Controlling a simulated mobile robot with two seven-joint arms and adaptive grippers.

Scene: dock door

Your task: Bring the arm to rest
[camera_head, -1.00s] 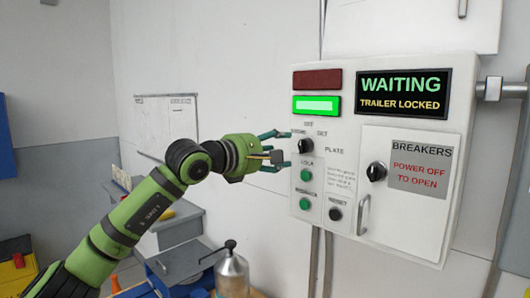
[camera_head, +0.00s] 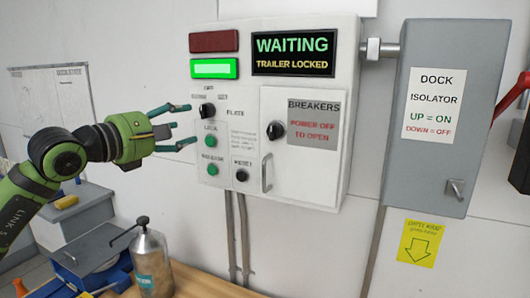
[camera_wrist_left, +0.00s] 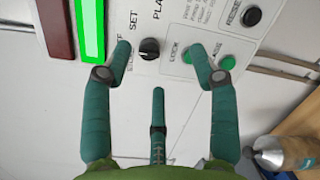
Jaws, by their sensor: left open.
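My left gripper (camera_head: 184,125) is open and empty, its teal fingers pointing at the left part of the control box (camera_head: 350,110). In the left wrist view its fingers (camera_wrist_left: 160,60) are spread in front of the panel, with a black rotary knob (camera_wrist_left: 149,48) between them. The same knob (camera_head: 207,110) shows in the head view, just right of the fingertips. Whether any fingertip touches the panel I cannot tell. The green arm comes in from the left, bent at the wrist. My right gripper is not in view.
The box has a lit green lamp (camera_head: 214,68), a dark red lamp (camera_head: 214,41), a WAITING display (camera_head: 293,53) and a breaker door (camera_head: 300,170). A grey isolator box (camera_head: 440,150) with a red lever (camera_head: 510,95) is at right. A metal can (camera_head: 152,265) stands below.

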